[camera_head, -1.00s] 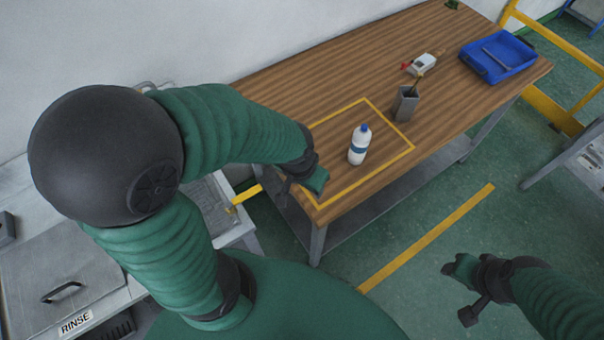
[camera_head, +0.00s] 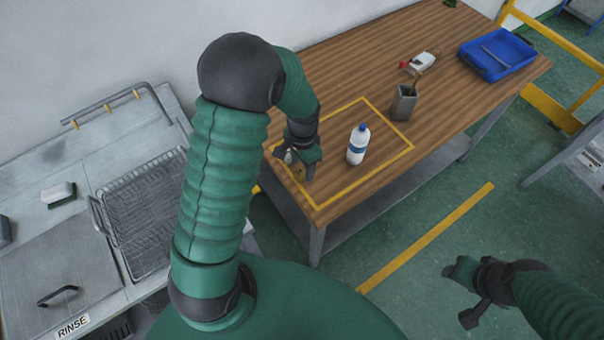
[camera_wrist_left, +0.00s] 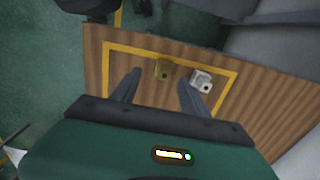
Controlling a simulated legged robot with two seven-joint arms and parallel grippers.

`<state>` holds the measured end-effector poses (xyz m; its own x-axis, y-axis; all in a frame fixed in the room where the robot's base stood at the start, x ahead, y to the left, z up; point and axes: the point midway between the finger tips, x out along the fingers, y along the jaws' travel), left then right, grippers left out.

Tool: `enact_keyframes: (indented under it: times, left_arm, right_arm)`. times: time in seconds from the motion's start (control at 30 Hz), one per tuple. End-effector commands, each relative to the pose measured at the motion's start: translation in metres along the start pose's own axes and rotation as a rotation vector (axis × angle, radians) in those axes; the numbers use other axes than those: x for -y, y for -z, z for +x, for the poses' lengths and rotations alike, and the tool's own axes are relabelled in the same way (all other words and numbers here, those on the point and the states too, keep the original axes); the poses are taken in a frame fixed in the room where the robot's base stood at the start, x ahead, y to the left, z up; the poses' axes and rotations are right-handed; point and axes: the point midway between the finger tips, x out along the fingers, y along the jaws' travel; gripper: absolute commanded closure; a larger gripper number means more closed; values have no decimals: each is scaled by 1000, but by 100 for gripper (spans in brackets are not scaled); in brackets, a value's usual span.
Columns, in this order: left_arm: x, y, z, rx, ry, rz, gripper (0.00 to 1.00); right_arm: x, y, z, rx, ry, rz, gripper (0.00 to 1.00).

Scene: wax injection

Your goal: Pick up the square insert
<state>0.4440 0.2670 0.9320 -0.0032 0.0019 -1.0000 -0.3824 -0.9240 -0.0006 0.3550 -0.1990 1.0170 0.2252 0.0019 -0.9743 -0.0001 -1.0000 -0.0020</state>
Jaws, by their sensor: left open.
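Two small metal pieces lie on the wooden table inside the yellow outline. One is a brass-coloured piece (camera_wrist_left: 163,70) with a dark hole; the other is a silver, blocky piece (camera_wrist_left: 201,80) with a dark hole. I cannot tell for certain which is the square insert. My left gripper (camera_head: 302,172) is open and points down over the table, left of the bottle. In the left wrist view the brass piece shows between its fingers, and the silver piece is just right of the right finger. In the head view the gripper largely hides both. My right gripper (camera_head: 462,292) hangs over the floor, away from the table.
A white bottle (camera_head: 358,146) with a blue cap stands inside the outline. A grey cup (camera_head: 404,103), a white device (camera_head: 422,63) and a blue tray (camera_head: 526,55) stand farther right. A sink counter with a wire rack (camera_head: 145,205) is at the left.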

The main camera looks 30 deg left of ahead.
Motion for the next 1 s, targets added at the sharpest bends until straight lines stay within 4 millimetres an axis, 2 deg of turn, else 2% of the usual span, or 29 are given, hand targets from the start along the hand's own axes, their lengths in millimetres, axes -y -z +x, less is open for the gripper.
enact_keyframes:
  times: [0.2, 0.3, 0.47, 0.87, 1.0]
  left_arm:
    - [5, 0, 38, 3, -1, -1, 47]
    - [6, 1, 44, 0, 0, 0, 47]
    - [6, 1, 44, -1, 1, 0, 47]
    - [6, 1, 44, -1, 1, 0, 98]
    - [6, 1, 44, -1, 1, 0, 100]
  right_arm:
    - [0, 2, -6, 0, 0, 0, 51]
    - [0, 2, -6, 0, 0, 0, 51]
    - [0, 2, -6, 0, 0, 0, 51]
    - [0, 1, -6, 0, 0, 0, 51]
    - [0, 2, -6, 0, 0, 0, 51]
